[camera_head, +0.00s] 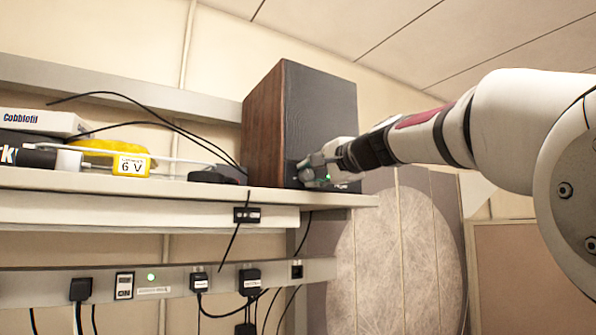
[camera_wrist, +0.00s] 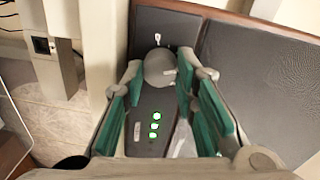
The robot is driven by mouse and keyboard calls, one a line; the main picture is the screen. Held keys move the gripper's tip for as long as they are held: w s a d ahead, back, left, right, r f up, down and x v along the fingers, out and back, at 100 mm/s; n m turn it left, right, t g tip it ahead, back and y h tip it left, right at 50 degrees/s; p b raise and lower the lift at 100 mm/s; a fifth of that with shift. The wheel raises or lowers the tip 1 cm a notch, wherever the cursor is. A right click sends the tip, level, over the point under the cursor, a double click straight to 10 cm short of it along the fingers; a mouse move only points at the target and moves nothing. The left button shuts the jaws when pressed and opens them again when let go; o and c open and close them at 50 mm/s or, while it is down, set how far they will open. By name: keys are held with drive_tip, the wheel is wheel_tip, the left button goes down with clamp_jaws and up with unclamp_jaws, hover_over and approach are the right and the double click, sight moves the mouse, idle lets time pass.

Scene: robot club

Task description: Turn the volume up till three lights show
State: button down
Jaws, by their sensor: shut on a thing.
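A speaker with wooden sides and a dark front (camera_head: 322,115) stands upright at the right end of the shelf. Three small lights (camera_wrist: 155,125) in a row below the knob show bright with green rims. My gripper (camera_head: 318,168) is at the low front of the speaker, and a green glow shows beside it. In the wrist view my gripper (camera_wrist: 160,76) has its teal-padded fingers on both sides of the knob, shut on it.
The shelf (camera_head: 150,185) holds a yellow 6 V box (camera_head: 132,165), a white box (camera_head: 40,122), a small black device (camera_head: 217,174) and loose black cables left of the speaker. A power rail (camera_head: 175,280) with plugs runs below.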

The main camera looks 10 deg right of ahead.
drive_tip(key=shift+m, duration=0.6)
drive_tip(key=c, duration=1.3)
unclamp_jaws()
